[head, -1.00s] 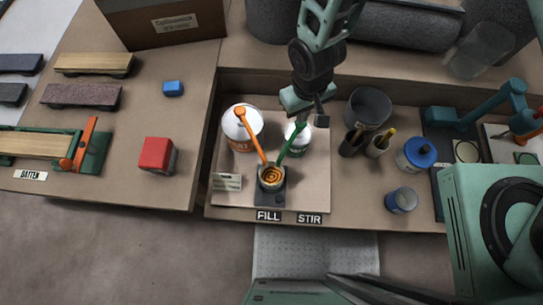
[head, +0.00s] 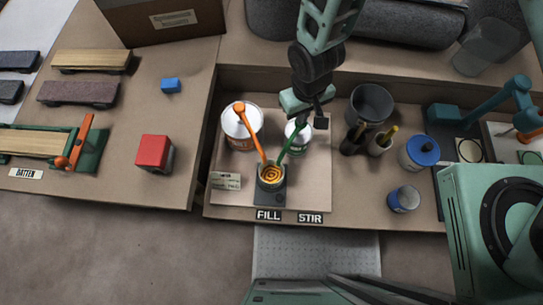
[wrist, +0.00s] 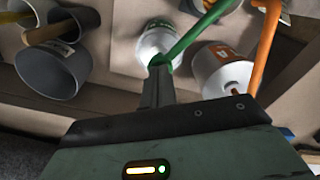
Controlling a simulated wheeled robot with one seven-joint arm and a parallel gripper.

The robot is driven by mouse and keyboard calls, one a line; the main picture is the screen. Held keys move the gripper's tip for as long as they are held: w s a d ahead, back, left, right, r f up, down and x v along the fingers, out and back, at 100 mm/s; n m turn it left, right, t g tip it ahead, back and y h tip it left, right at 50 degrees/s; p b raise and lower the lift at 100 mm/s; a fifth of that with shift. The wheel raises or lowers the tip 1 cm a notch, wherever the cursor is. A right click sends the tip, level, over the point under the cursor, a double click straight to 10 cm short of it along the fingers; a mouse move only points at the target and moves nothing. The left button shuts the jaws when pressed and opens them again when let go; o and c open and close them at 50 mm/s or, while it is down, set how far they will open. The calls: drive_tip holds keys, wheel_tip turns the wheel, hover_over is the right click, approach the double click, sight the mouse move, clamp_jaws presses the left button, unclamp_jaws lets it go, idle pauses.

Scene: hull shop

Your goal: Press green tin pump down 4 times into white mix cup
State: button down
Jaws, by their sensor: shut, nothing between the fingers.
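The green tin (head: 297,137), white with a green label, stands on the board; its green pump spout (head: 288,149) slopes down to the mix cup. The tin also shows in the wrist view (wrist: 157,42). The mix cup (head: 271,183) sits on a dark pad and holds an orange swirl. My gripper (head: 318,113) is shut and empty over the green tin. In the wrist view its fingertips (wrist: 159,68) are at the top of the green pump; I cannot tell whether they touch.
An orange-labelled tin (head: 241,132) with an orange pump (head: 252,135) stands just left, its spout also reaching the cup. A grey bucket (head: 371,104), brush pots (head: 378,147) and blue-lidded can (head: 419,152) stand to the right.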

drive_tip(key=shift+r+p, duration=1)
drive_tip(key=shift+r, duration=0.35)
drive_tip(key=shift+r, duration=0.1)
drive_tip(key=shift+r+p, duration=2.35)
drive_tip(key=shift+r, duration=0.6)
drive_tip(key=s+d+r+y, duration=0.1)
drive_tip(key=s+r, duration=0.3)
drive_tip(key=r, duration=1)
drive_tip(key=s+d+r+n+b, duration=0.1)
drive_tip(key=s+d+r+n, duration=0.1)
drive_tip(key=s+d+r, duration=0.5)
wheel_tip(320, 180, up, 3)
drive_tip(key=shift+s+f+b, duration=0.15)
drive_tip(key=shift+b, duration=0.2)
